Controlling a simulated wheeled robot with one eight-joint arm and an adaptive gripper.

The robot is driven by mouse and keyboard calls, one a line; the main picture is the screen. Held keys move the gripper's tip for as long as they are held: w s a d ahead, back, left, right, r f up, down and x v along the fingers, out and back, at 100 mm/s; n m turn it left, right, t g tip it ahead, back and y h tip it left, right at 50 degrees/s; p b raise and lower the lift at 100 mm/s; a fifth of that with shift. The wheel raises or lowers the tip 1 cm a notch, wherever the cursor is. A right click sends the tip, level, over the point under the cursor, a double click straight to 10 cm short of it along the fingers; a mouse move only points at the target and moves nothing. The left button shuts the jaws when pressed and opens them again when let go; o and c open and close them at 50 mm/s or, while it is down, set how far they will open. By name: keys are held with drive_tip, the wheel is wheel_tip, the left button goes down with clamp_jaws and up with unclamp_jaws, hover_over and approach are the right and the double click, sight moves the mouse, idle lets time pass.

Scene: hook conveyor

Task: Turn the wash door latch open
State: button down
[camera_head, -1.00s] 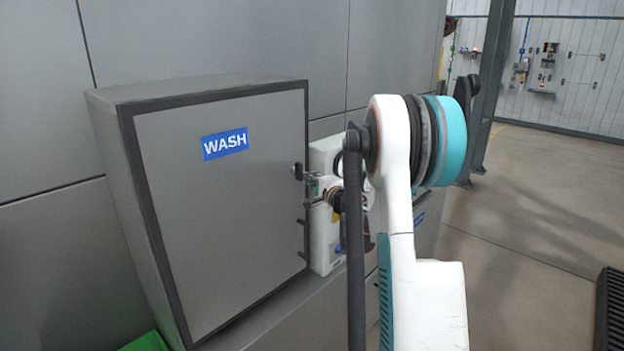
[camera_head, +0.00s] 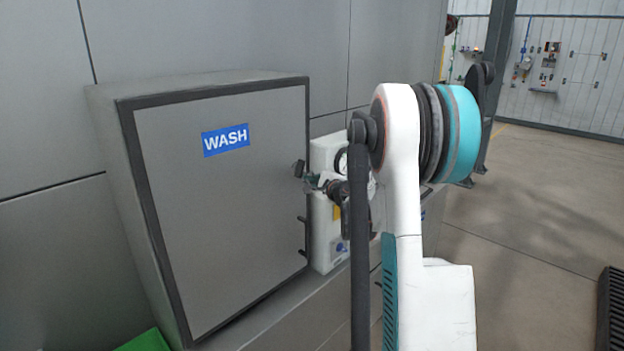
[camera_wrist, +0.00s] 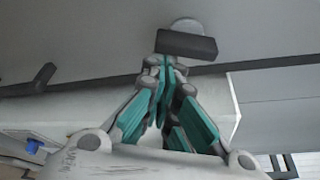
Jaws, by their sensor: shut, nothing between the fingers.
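The wash door (camera_head: 215,215) is a closed grey panel with a dark frame and a blue WASH sign. Its latch (camera_head: 299,169) is a small dark piece at the door's right edge. In the wrist view, the latch (camera_wrist: 186,44) is a dark bar on a pale round base, lying nearly crosswise. My gripper (camera_head: 313,181) is shut and empty, just right of the latch. In the wrist view, my gripper's teal fingers (camera_wrist: 164,63) meet at the tips just below the bar's left part. I cannot tell whether they touch it.
A white unit (camera_head: 326,232) with a gauge stands right of the wash box, behind my arm. Dark pegs (camera_head: 302,220) stick out from the door's right edge below the latch. A green object (camera_head: 146,341) lies at the lower left. Open floor lies to the right.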

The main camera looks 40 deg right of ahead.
drive_tip(key=a+m+y, duration=0.1)
drive_tip(key=m, duration=0.2)
drive_tip(key=a+m+g+y, duration=0.1)
drive_tip(key=m+y, duration=0.1)
drive_tip(key=m, duration=0.1)
drive_tip(key=a+m+y+b, duration=0.1)
drive_tip(key=m, duration=0.1)
drive_tip(key=shift+s+a+m+g, duration=0.15)
drive_tip(key=shift+a+m+g, duration=0.05)
drive_tip(key=shift+m+g, duration=0.2)
drive_tip(key=shift+r, duration=0.1)
idle(0.9)
